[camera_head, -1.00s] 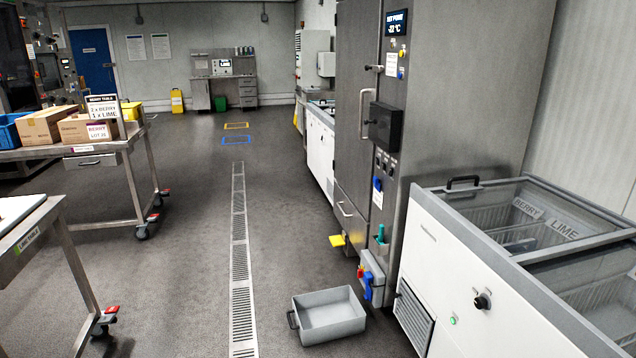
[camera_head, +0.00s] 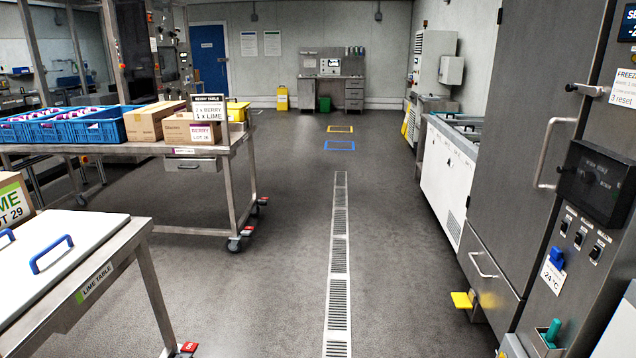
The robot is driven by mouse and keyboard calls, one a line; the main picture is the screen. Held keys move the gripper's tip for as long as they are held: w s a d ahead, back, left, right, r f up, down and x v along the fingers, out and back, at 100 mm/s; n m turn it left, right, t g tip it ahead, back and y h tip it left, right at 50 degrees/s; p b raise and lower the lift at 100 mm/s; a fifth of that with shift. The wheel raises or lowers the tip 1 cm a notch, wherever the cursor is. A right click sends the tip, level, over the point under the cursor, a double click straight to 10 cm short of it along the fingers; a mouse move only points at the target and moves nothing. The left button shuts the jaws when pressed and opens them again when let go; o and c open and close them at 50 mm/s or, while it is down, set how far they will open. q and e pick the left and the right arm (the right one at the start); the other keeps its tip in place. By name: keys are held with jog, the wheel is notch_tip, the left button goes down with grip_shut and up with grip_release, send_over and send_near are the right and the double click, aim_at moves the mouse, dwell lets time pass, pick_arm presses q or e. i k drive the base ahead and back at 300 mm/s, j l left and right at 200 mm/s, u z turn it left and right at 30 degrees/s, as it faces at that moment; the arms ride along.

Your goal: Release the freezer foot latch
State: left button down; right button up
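The tall steel freezer (camera_head: 515,180) stands at the right, with its door shut and a vertical bar handle. A yellow foot pedal (camera_head: 462,300) sticks out low at its base, just above the floor, below the lower drawer handle. It looks like the foot latch; whether it is pressed I cannot tell. A dark box (camera_head: 596,175), rows of switches and a blue part (camera_head: 557,257) are on the freezer's right side panel. Neither of my grippers shows in the head view.
The berry table (camera_head: 213,150) with blue crates and cardboard boxes stands at the left. The lime table (camera_head: 100,280) is at the near left, with red-marked castors. The floor along the drain grate (camera_head: 338,270) is clear. White chest units (camera_head: 447,175) line the right wall beyond.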

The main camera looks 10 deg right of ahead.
aim_at(462, 300)
jog(key=i+j, duration=0.1)
jog(key=i, duration=0.95)
jog(key=i+j+z, duration=0.1)
jog(key=i, duration=1)
jog(key=i+l+z, duration=0.1)
jog(key=i+z, duration=0.65)
jog(key=i, duration=0.15)
jog(key=i+j+z, duration=0.15)
jog(key=i+z, duration=0.25)
jog(key=i+j+z, duration=0.4)
jog(key=i+l+z, duration=0.1)
jog(key=i+z, duration=0.45)
jog(key=z, duration=0.3)
jog(key=i+z, duration=0.4)
jog(key=i+j+z, duration=0.15)
jog(key=z, duration=0.25)
jog(key=j, duration=0.1)
